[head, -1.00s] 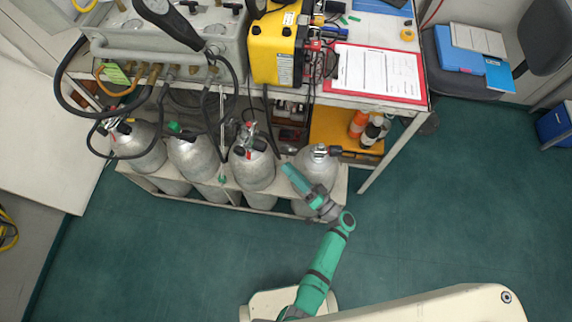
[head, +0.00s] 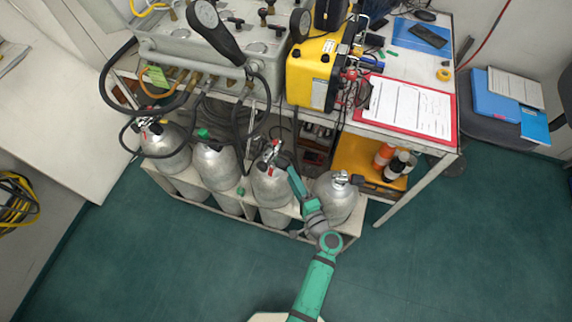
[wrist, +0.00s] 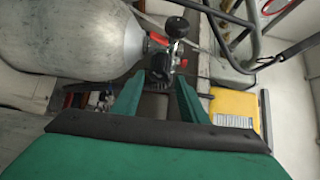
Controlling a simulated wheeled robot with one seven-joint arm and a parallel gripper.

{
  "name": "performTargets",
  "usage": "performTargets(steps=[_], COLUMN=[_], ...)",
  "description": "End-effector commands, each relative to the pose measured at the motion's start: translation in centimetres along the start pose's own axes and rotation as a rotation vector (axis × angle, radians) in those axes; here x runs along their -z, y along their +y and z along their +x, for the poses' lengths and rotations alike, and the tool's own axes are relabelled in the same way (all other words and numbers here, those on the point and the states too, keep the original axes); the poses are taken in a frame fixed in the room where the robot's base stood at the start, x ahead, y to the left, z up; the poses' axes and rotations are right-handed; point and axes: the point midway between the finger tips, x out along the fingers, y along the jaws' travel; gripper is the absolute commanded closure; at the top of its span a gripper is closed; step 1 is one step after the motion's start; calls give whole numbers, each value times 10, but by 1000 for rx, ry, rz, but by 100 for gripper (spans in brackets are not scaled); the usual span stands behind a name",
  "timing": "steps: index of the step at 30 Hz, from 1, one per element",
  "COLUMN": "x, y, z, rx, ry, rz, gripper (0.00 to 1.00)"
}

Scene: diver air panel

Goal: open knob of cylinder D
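Four grey cylinders stand in a row in a rack; I can read no letters on them, so I cannot tell which is D. My gripper (head: 293,178) is between the third cylinder from the left (head: 270,187) and the rightmost cylinder (head: 335,203), close to the third one's valve. In the wrist view my gripper (wrist: 158,82) is open, its green fingers apart and empty. A cylinder (wrist: 75,40) lies across the upper left there. Its valve (wrist: 172,47) has red parts, and a dark knob (wrist: 157,68) sits just beyond the gap between my fingertips. Contact is not visible.
The rack's pale front edge (head: 225,207) runs below the cylinders. Above it a bench holds a grey gauge panel (head: 205,45), a yellow case (head: 312,72) and a red clipboard (head: 408,108). Black hoses (head: 112,85) hang at the left. Green floor (head: 420,240) is clear at the right.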

Motion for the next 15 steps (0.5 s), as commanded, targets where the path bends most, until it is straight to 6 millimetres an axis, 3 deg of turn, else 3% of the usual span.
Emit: performTargets(steps=[6, 15], x=[0, 0], y=[0, 0], z=[38, 63], rx=[1, 0], ry=[-2, 0], rz=[-1, -1], gripper=[61, 61])
